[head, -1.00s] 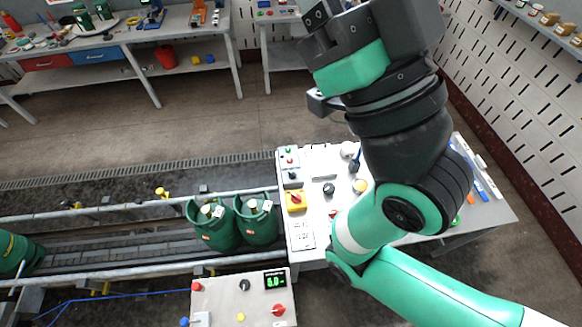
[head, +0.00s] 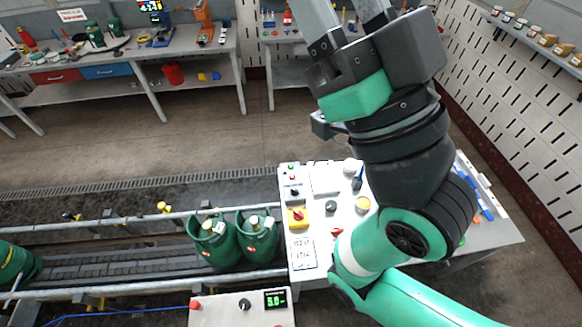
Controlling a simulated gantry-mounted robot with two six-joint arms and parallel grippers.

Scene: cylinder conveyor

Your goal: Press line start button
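A white control panel (head: 299,237) stands beside the end of the conveyor. At its top a small green button (head: 291,167) sits above a red button (head: 292,178); its labels are too small to read. My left gripper is not in view.
Two green gas cylinders (head: 214,240) stand on the conveyor (head: 110,266) by the panel. Another cylinder (head: 15,262) is at far left. A lower panel (head: 225,315) has a green "5.0" display (head: 275,300). My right arm covers part of the white table (head: 480,238).

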